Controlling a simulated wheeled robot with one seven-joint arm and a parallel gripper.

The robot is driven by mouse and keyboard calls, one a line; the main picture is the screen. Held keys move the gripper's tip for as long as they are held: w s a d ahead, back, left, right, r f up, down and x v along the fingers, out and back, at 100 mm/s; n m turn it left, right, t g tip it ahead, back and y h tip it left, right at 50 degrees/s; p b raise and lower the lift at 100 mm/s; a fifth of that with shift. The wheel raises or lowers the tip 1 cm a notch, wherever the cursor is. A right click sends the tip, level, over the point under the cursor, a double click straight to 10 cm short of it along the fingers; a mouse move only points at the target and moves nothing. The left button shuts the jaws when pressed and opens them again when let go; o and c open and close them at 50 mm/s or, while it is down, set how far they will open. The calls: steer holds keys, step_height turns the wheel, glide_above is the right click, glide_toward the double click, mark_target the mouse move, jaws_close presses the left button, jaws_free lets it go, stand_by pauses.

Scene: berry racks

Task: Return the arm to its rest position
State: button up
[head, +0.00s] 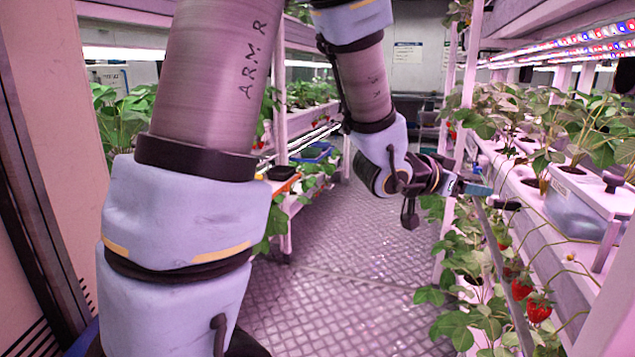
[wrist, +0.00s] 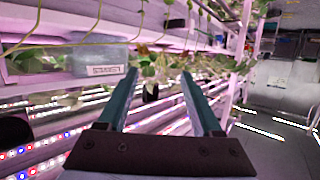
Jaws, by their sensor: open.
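My arm fills the left and middle of the head view, bent over at the top and coming down toward the right rack. My gripper (head: 482,188) is small in the head view, close to the front of the right rack. In the wrist view my gripper (wrist: 155,82) shows two teal fingers spread apart with nothing between them. Beyond the fingers are leaves, hanging stems and the rack's lit shelves. I cannot tell from the head view whether the fingers touch the rack.
The right rack (head: 560,225) holds strawberry plants, with red strawberries (head: 538,308) hanging at its front. A translucent planter box (head: 583,205) sits on it. Left racks carry more plants and a blue crate (head: 318,152). The metal aisle floor (head: 340,290) between is clear.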

steer(key=w+a+f+n+y, duration=0.2)
steer(key=a+f+y, duration=0.1)
steer(key=a, duration=0.5)
steer(key=w+a+f+n+t+y, duration=0.1)
steer(key=w+a+f+n+y, duration=0.2)
steer(key=a, duration=0.4)
steer(key=w+a+f+n+y, duration=0.1)
steer(key=a+f+n+y, duration=0.2)
steer(key=a, duration=0.5)
steer(key=s+a+f+n+g+y, duration=0.4)
steer(key=s+a, duration=0.7)
steer(key=a, duration=0.3)
steer(key=shift+s+g, duration=0.15)
steer(key=shift+g, duration=0.75)
